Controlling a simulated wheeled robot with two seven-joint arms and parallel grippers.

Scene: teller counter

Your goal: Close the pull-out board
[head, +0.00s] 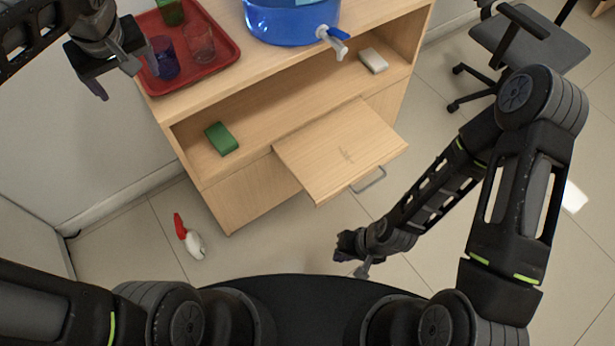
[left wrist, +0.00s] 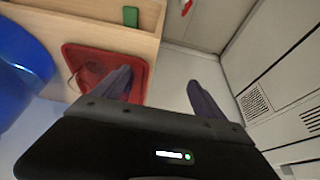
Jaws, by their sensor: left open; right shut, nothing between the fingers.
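The pull-out board (head: 340,150) is a light wooden panel that sticks out from the front of the wooden cabinet (head: 235,203), below its open shelf. A grey metal handle (head: 369,180) is on the board's front edge. My right gripper (head: 363,268) is shut and empty, low in front of the cabinet, apart from the board and nearer to me than the handle. My left gripper (head: 118,78) is open and empty beside the red tray at the cabinet's left end. Its two dark fingers (left wrist: 160,92) show spread in the left wrist view.
On the cabinet top are a red tray (head: 222,62) with cups and a blue water container (head: 290,22) with a tap. A green block (head: 221,139) and a white block (head: 373,60) lie on the shelf. A white and red bottle (head: 192,242) lies on the floor. An office chair (head: 535,45) stands back right.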

